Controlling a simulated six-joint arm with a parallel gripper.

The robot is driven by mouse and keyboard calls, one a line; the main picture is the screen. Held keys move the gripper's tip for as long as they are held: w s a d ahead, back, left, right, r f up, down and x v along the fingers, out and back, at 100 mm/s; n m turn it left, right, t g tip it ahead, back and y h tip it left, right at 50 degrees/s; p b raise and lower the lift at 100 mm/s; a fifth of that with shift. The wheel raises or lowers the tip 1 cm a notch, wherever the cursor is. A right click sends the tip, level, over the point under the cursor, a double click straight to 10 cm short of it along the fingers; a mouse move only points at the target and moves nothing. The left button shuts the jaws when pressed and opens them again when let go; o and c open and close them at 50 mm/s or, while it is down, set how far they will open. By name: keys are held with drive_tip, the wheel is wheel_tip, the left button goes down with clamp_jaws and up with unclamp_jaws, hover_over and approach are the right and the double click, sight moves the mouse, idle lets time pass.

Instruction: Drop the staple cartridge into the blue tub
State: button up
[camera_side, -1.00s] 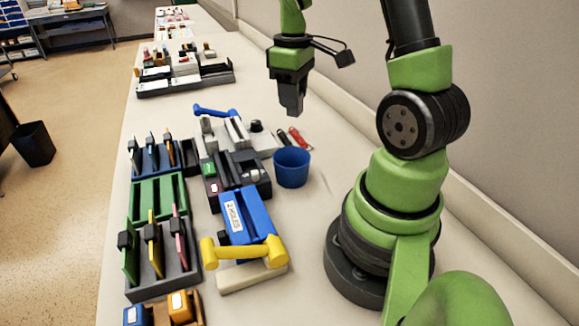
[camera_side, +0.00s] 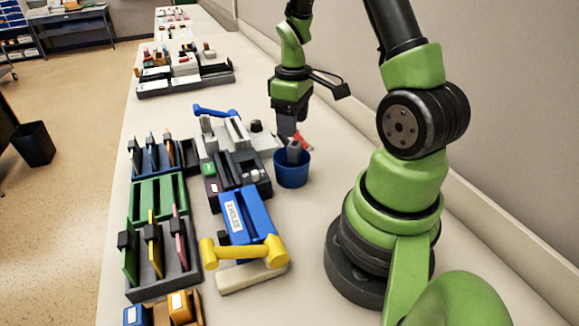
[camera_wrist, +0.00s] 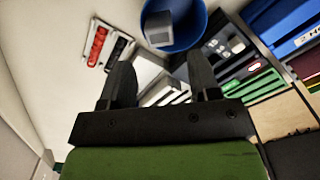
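The staple cartridge, a small grey block (camera_side: 294,151), is at the blue tub (camera_side: 291,174), with its top sticking up above the rim. In the wrist view the grey block (camera_wrist: 158,28) shows at the left side of the round mouth of the blue tub (camera_wrist: 198,22). I cannot tell whether it rests on the bottom or leans on the rim. My gripper (camera_side: 287,136) is just above the tub, pointing down. In the wrist view the fingers of my gripper (camera_wrist: 158,62) are apart, with nothing held between them.
A dark organiser (camera_side: 238,178) and a blue punch (camera_side: 248,214) stand left of the tub. A grey-white device (camera_side: 240,135) and red-handled tools (camera_wrist: 97,46) lie close behind it. Green and dark racks (camera_side: 158,199) line the left edge. The bench right of the tub is clear.

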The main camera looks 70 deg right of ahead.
drive_tip(key=shift+o, duration=0.2)
wheel_tip(320, 180, up, 10)
idle(0.5)
drive_tip(key=s+a+r+m+t+y, duration=0.1)
drive_tip(key=s+a+r+m+t, duration=0.1)
drive_tip(key=a, duration=0.7)
drive_tip(key=s+a+r+m+t+y, duration=0.1)
drive_tip(key=s+a+r+t, duration=0.4)
drive_tip(key=a, duration=0.5)
wheel_tip(320, 180, up, 2)
drive_tip(key=shift+s+a+r+m, duration=0.1)
drive_tip(key=shift+s+a+m, duration=0.1)
drive_tip(key=shift+s+m, duration=0.25)
